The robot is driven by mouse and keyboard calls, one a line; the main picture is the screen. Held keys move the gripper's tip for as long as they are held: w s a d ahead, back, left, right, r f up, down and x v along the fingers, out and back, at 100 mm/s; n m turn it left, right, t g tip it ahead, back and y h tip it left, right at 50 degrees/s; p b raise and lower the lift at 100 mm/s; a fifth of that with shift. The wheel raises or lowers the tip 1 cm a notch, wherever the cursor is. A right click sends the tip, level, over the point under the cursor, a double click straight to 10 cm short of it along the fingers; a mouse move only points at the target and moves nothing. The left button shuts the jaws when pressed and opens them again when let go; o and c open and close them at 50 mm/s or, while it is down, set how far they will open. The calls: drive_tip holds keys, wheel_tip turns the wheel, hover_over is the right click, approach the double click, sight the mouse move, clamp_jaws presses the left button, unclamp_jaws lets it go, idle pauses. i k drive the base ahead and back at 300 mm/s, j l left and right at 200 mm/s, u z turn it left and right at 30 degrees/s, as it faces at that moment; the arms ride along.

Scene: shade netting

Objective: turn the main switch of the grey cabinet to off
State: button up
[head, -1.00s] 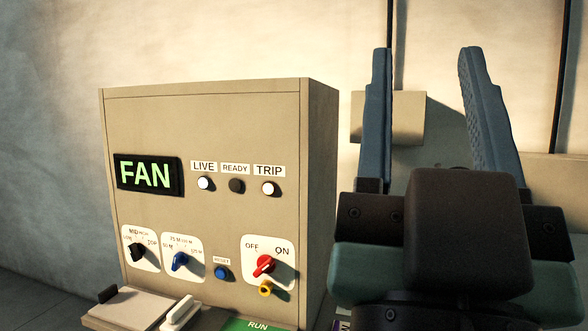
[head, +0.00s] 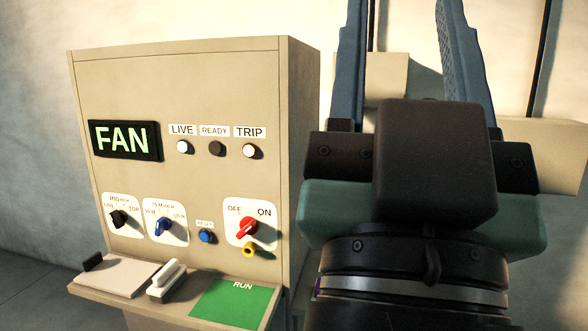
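The grey cabinet (head: 190,85) stands at the left of the head view, looking beige in this light, with a FAN sign on its front. Its red main switch (head: 245,228) sits at the lower right of the front, on a white plate marked OFF and ON. The red handle slants up to the right, towards ON. A yellow round part (head: 248,250) sits just below the switch. My gripper (head: 402,30) is at the right, raised, its two blue-grey fingers apart with nothing seen between them. It is clear of the cabinet; the fingertips run past the top edge.
The front also has a black knob (head: 120,218), a blue knob (head: 163,226), a blue reset button (head: 207,236) and three lamps. A shelf juts out below with a white handle (head: 166,281) and a green RUN panel (head: 234,303). A pale wall stands behind.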

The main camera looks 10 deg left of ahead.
sight(248, 225)
drive_tip(key=i+j, duration=0.2)
drive_tip(key=j, duration=0.15)
drive_tip(key=i+j, duration=0.15)
drive_tip(key=j, duration=0.2)
drive_tip(key=i+j, duration=0.4)
drive_tip(key=j, duration=0.25)
